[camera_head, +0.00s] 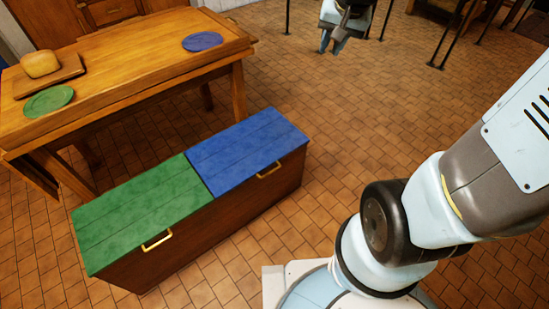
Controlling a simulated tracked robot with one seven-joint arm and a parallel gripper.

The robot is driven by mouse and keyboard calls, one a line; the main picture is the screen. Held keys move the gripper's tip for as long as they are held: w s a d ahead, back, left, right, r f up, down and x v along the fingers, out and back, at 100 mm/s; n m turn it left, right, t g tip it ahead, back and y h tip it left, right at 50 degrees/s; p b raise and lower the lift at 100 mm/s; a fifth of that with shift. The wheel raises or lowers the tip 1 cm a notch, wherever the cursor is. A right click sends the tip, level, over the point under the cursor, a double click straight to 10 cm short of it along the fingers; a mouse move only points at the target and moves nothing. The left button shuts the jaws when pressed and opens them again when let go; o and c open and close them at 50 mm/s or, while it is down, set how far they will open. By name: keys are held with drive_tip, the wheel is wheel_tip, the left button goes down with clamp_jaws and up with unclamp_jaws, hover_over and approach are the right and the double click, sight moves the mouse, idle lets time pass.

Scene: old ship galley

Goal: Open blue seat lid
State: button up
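The blue seat lid (247,150) lies flat and shut on the right half of a wooden bench chest (205,230). A brass handle (269,170) sits on the chest's front edge below the blue lid. My gripper (332,42) is at the top of the view, well beyond and above the bench and apart from it. Its fingers point down and seem to have a gap between them, with nothing visible in it. The gripper's upper part is cut off by the frame edge.
A green seat lid (140,212) with its own handle (157,240) covers the bench's left half. Behind stands a wooden table (140,60) with a blue plate (202,41), a green plate (48,101) and bread (40,64) on a board.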

drive_tip(key=w+a+f+m, duration=0.2)
drive_tip(key=w+a+f, duration=0.2)
drive_tip(key=w+f, duration=0.55)
drive_tip(key=m+g, duration=0.3)
drive_tip(key=m, duration=0.3)
hover_over(273, 171)
drive_tip(key=s+d, duration=0.1)
drive_tip(key=s, duration=0.1)
wheel_tip(273, 171, down, 39)
drive_tip(key=f, duration=0.4)
drive_tip(key=w+f, duration=0.1)
drive_tip(key=f, duration=0.3)
drive_tip(key=w+a+f, duration=0.1)
drive_tip(key=f, duration=0.4)
drive_tip(key=shift+c, duration=0.4)
clamp_jaws()
